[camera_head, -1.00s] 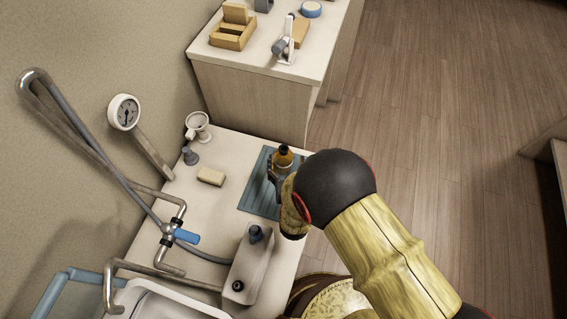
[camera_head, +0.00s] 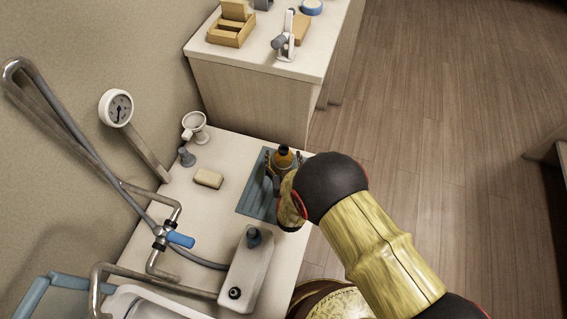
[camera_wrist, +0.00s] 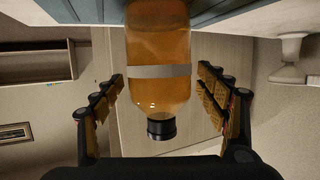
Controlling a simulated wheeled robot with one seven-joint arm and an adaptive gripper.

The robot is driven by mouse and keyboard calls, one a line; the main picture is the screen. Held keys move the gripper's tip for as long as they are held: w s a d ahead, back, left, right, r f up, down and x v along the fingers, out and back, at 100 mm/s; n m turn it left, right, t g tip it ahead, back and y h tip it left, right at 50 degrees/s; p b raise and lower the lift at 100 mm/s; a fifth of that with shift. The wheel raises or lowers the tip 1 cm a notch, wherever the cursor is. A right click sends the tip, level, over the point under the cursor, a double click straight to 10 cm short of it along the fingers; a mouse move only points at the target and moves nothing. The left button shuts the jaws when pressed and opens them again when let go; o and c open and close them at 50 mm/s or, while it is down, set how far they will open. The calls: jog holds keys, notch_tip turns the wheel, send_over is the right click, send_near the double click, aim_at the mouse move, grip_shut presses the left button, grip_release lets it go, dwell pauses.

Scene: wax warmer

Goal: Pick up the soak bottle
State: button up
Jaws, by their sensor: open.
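The soak bottle (camera_wrist: 160,60) is amber with a pale band and a black cap. In the wrist view it appears upside down, between the two open fingers of my gripper (camera_wrist: 168,100), with a gap on each side. In the head view the bottle (camera_head: 283,157) stands on a blue-grey mat (camera_head: 252,198) near the counter's right edge. My gripper (camera_head: 274,180) is beside it on the near side, partly hidden by my own arm. The bottle's lower part is hidden there.
A white container (camera_head: 247,275) with a dark knob, a tan block (camera_head: 209,179) and a white cup-shaped holder (camera_head: 194,127) stand on the counter. A tap with a blue handle (camera_head: 180,239) is at left. Another counter (camera_head: 250,62) with wooden boxes lies beyond.

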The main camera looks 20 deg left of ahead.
aim_at(284, 156)
jog(key=c, duration=1.5)
jog(key=shift+r, duration=0.1)
jog(key=shift+r+p, duration=0.3)
jog(key=shift+r, duration=0.2)
notch_tip(284, 156, up, 2)
jog(key=shift+r+p, duration=0.25)
jog(key=shift+p, duration=0.35)
jog(key=shift+s+d+r+p, duration=1.15)
jog(key=shift+s+r, duration=0.4)
jog(key=shift+s, duration=0.5)
jog(key=shift+s+d+r+p, duration=1.15)
jog(key=shift+s+r, duration=0.45)
jog(key=shift+s, duration=0.4)
jog(key=shift+s+d+r+p, duration=1.1)
jog(key=shift+s+r, duration=0.45)
jog(key=shift+s, duration=0.5)
jog(key=shift+d, duration=0.1)
